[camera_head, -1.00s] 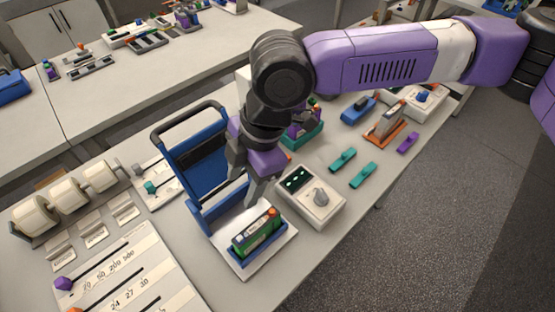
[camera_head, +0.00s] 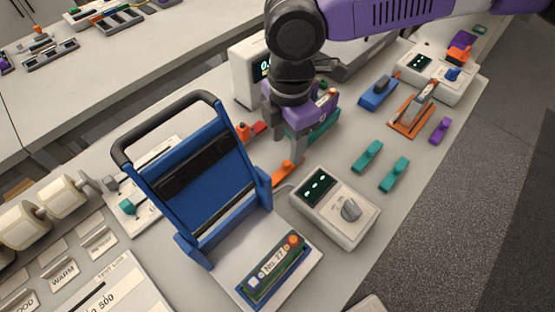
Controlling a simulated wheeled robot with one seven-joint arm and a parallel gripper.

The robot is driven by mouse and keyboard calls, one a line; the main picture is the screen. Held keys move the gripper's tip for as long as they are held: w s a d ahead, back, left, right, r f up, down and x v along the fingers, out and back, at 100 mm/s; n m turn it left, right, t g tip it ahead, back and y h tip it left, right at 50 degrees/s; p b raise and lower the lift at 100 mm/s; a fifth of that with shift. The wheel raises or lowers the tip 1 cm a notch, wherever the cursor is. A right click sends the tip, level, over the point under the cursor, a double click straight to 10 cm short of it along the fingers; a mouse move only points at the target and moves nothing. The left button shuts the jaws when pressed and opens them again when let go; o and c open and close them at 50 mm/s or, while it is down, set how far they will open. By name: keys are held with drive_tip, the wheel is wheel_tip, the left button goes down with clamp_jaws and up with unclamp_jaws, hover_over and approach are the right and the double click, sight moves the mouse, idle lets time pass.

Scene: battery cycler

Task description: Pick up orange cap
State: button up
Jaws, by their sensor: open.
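A slim orange cap (camera_head: 287,173) with a raised middle lies on the bench between the blue frame and the grey dial box. My gripper (camera_head: 286,153), purple with grey fingers, points down just behind and above the orange cap. Its jaws are open with nothing visible between them. The near finger overlaps part of the cap in the picture, and I cannot tell whether they touch. The battery (camera_head: 272,268) lies in the holder at the front, with a round orange spot at its right end.
A blue hinged frame (camera_head: 205,165) stands upright left of my gripper. A dial box (camera_head: 335,207) is to the right. A red piece (camera_head: 260,128) lies behind.

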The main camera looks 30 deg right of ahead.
sight(287, 163)
drive_tip(key=shift+w+f, duration=0.15)
drive_tip(key=shift+f, duration=0.5)
wheel_tip(287, 163, down, 6)
drive_tip(key=shift+f, duration=0.25)
drive_tip(key=shift+c, duration=0.4)
clamp_jaws()
